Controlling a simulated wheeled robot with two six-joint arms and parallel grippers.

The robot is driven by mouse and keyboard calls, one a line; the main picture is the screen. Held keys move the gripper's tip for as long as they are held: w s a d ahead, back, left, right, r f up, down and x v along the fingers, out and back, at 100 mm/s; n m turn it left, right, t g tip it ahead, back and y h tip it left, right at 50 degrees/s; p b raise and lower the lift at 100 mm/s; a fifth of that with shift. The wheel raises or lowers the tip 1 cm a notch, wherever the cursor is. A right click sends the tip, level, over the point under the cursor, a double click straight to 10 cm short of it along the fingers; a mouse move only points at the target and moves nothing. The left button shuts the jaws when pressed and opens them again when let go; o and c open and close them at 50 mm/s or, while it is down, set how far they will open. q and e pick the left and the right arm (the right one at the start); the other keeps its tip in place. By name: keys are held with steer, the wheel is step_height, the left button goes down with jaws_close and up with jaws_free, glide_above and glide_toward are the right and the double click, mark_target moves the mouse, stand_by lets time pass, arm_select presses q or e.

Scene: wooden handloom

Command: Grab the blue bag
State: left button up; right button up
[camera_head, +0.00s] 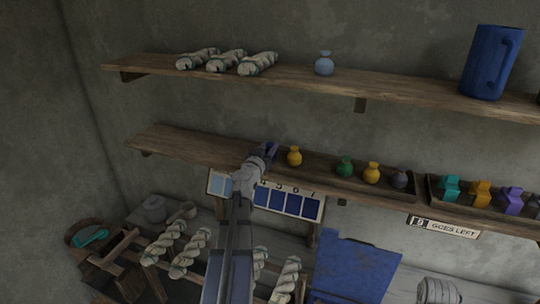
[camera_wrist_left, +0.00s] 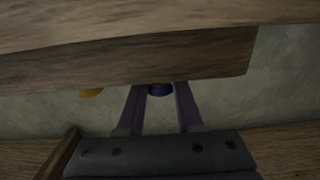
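My left gripper (camera_head: 268,150) reaches up to the left end of the wooden tray on the middle shelf. In the left wrist view its two fingers (camera_wrist_left: 160,100) stand apart. A small dark blue rounded thing (camera_wrist_left: 159,90), which looks like the blue bag, shows between the fingertips beside the tray edge (camera_wrist_left: 190,62). Only part of it shows, and I cannot tell whether the fingers touch it. In the head view the gripper hides it. A pale blue-grey bag (camera_head: 324,64) stands on the upper shelf. My right gripper is not in view.
Yellow (camera_head: 294,157), green (camera_head: 345,167) and dark purple-grey (camera_head: 399,178) bags stand in the tray to the right. A second tray (camera_head: 434,192) holds coloured packets. The upper shelf (camera_head: 290,77) carries yarn skeins and a blue jug (camera_head: 488,65). A colour card (camera_head: 292,202) hangs below.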

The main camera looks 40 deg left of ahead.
mark_target(269, 145)
arm_select(q)
jaws_close()
steer(key=shift+r, duration=0.1)
stand_by(0.3)
step_height(269, 145, up, 10)
steer(key=p, duration=1)
